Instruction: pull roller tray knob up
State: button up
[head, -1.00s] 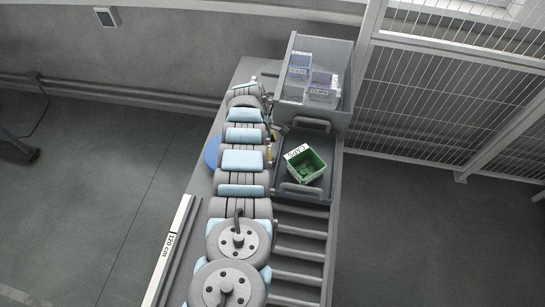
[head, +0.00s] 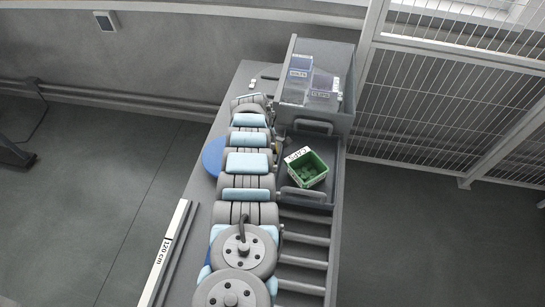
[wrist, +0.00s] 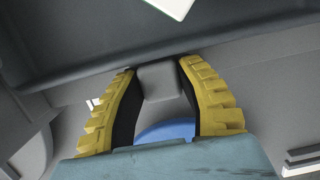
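The roller tray (head: 322,197) is a dark tray on the rollers at the right of the bench, with a green bin inside it. A grey blocky knob (wrist: 160,80) stands beside a dark tray wall in the wrist view. My gripper (wrist: 158,72) has its two yellow ridged fingers on either side of this knob, and their tips appear to touch it. In the head view my arm hides the knob and most of the gripper; only a bit of yellow shows left of the tray.
The green bin (head: 307,172) carries a white card. A grey box (head: 318,118) with clear containers stands behind the tray. Bare rollers (head: 303,240) lie in front. A blue disc (head: 211,156) and a "120 cm" strip (head: 163,250) are left of my arm. A mesh fence (head: 450,100) stands right.

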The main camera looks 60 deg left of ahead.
jog(key=shift+r, duration=0.1)
dwell(0.6)
jog(key=shift+r+p, duration=0.3)
jog(key=shift+p, duration=0.1)
jog(key=shift+c, duration=0.2)
jog(key=shift+r+p, duration=0.35)
jog(key=shift+r, duration=0.15)
jog(key=o, duration=1)
jog(key=shift+c, duration=0.2)
notch_tip(320, 180, up, 9)
jog(key=s+a+p, duration=0.1)
jog(key=p, duration=0.3)
jog(key=shift+s, duration=0.2)
jog(key=shift+f, duration=0.1)
